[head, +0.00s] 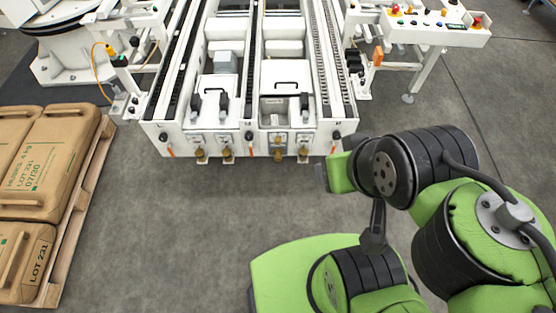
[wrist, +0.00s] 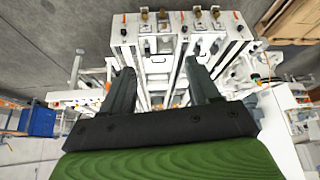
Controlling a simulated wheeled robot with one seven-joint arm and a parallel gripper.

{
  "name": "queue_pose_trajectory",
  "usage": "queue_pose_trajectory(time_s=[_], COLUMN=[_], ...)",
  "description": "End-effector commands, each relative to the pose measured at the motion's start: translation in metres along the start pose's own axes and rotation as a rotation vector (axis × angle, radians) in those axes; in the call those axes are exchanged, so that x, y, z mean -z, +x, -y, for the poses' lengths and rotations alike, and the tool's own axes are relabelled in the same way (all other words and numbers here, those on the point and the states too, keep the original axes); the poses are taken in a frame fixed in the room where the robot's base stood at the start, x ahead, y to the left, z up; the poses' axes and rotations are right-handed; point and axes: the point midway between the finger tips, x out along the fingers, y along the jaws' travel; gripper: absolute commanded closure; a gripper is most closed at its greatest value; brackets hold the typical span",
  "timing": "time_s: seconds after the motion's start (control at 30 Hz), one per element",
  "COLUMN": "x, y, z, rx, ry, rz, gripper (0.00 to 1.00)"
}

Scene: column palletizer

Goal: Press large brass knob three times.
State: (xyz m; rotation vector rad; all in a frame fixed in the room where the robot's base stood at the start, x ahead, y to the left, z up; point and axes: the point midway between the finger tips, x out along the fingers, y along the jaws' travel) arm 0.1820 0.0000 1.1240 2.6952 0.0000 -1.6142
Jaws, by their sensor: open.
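Several brass knobs stick out along the lower front of the white conveyor frame (head: 245,128). They include a left pair, with one knob (head: 227,155), and a right pair, with another knob (head: 277,154). The latter looks somewhat longer, but I cannot tell for sure which is the large one. In the wrist view the brass knobs show small at the top, one of them here (wrist: 196,11). My gripper (wrist: 158,66) is open and empty, its dark fingers spread apart from the knobs. In the head view its green body (head: 341,172) is right of the frame's front corner, fingers mostly hidden.
A control panel (head: 435,28) with buttons stands at the top right. Tan sacks (head: 42,165) lie on a wooden pallet (head: 82,205) at the left. The grey floor (head: 180,240) before the conveyor is clear. A blue object (wrist: 42,122) shows at the wrist view's left.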

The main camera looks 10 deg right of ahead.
Motion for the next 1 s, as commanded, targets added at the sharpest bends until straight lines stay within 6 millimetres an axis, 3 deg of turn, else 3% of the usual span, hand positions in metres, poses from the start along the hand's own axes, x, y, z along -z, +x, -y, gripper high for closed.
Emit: queue_pose_trajectory(time_s=[0.27,0.67,1.0], x=[0.0,0.0,0.0], y=[0.0,0.0,0.0], z=[0.0,0.0,0.0], rx=[0.0,0.0,0.0], ry=[0.0,0.0,0.0], rz=[0.0,0.0,0.0], gripper=[0.39,0.99,1.0])
